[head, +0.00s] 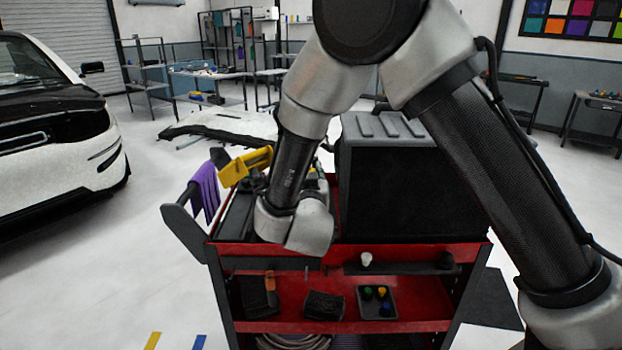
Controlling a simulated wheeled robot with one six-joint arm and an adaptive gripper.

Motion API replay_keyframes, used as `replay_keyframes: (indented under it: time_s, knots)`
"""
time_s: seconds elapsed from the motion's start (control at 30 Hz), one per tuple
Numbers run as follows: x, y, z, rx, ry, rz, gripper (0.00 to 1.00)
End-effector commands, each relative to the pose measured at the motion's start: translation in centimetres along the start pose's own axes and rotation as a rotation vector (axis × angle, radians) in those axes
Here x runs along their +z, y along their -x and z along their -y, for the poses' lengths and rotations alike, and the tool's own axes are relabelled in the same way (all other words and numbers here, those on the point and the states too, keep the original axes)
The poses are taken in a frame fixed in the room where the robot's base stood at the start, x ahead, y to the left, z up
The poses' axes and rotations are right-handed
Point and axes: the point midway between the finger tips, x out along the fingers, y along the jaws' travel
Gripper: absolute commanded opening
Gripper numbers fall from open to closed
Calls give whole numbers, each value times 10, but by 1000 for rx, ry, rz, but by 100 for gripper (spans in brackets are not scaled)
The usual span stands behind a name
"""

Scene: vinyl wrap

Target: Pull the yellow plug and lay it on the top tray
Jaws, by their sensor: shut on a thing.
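The yellow plug (382,291) shows as a small yellow piece in a dark square holder (391,315) on the red cart's middle shelf. A green piece and a blue piece sit beside it; how deep they sit is too small to tell. The top tray (430,251) is the cart's red-edged upper level. My arm bends down from above, and my wrist is over the front left of that tray. My gripper is hidden behind the wrist, so its fingers and anything between them do not show.
A large black case (405,190) fills the top tray's right side. A purple cloth (206,190) and a yellow tool (245,167) are at its left end. A white knob (366,259) is at the front. A black block (324,305) lies on the middle shelf. A white car (55,130) stands left.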

Motion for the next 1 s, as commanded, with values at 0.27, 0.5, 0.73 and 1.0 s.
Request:
replay_keyframes:
  time_s: [0.27, 0.5, 0.73, 1.0]
  knots:
    - [-9, 0, 0, 0, -1, 0, 6]
    - [-17, 0, 0, 0, 0, 0, 6]
    - [-24, 0, 0, 0, -1, 0, 6]
    - [-25, 0, 0, 0, 0, 1, 6]
